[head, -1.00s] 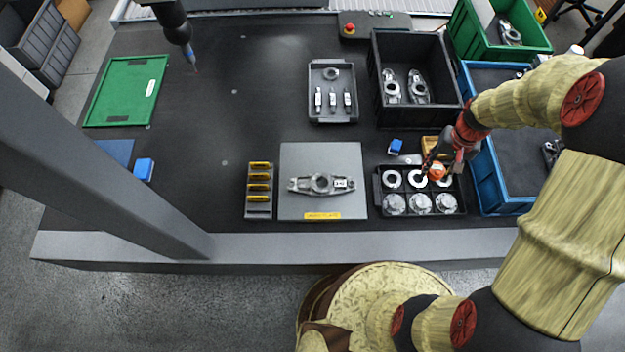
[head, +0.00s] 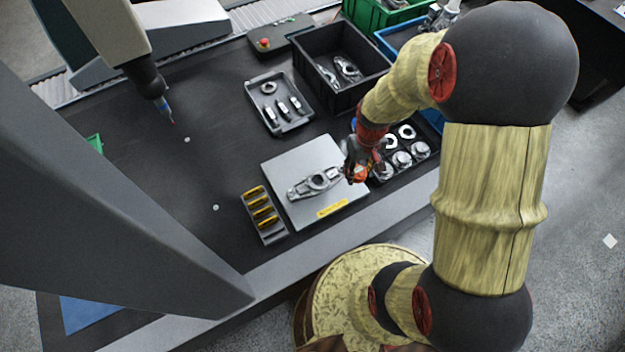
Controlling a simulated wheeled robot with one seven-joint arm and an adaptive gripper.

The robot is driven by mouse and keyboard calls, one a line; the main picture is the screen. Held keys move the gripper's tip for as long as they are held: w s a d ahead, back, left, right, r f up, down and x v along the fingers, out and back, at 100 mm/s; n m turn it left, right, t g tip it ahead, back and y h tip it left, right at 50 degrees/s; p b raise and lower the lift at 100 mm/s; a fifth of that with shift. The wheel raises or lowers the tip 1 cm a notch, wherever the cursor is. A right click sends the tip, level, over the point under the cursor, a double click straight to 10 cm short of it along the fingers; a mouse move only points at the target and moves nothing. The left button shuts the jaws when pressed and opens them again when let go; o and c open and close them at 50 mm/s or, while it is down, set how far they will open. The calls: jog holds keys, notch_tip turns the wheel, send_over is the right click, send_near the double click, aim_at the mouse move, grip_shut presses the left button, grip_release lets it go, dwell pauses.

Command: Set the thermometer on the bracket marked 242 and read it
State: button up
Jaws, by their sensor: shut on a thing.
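A grey metal bracket (head: 312,186) with a round hub lies flat on a light grey plate (head: 299,160) that has a yellow label at its front edge. The number on the bracket cannot be read now. My gripper (head: 357,169) is shut on a small orange thing (head: 361,175), apparently the thermometer. It is at the right end of the bracket, over the plate's right side. I cannot tell whether the orange thing touches the bracket. Its display is not readable, and my gripper partly hides it.
A black tray of round parts (head: 425,147) lies right of the plate. A slotted holder with yellow pieces (head: 266,229) lies left of it. A black bin (head: 318,40) with more brackets and a grey parts tray (head: 258,98) stand behind. A grey gantry column crosses the left foreground.

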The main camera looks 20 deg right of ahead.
jog(key=shift+w+a+f+b, duration=0.5)
jog(key=shift+w+a+f, duration=1.05)
jog(key=shift+f, duration=0.55)
jog(key=shift+w+a+f+b, duration=0.55)
jog(key=shift+w+a+f, duration=1)
jog(key=shift+f, duration=0.55)
jog(key=shift+w+a+f+b, duration=0.5)
jog(key=shift+w+a+f, duration=1.05)
jog(key=shift+f, duration=0.55)
jog(key=shift+s+a+f, duration=0.1)
jog(key=shift+f, duration=0.05)
jog(key=o, duration=1.2)
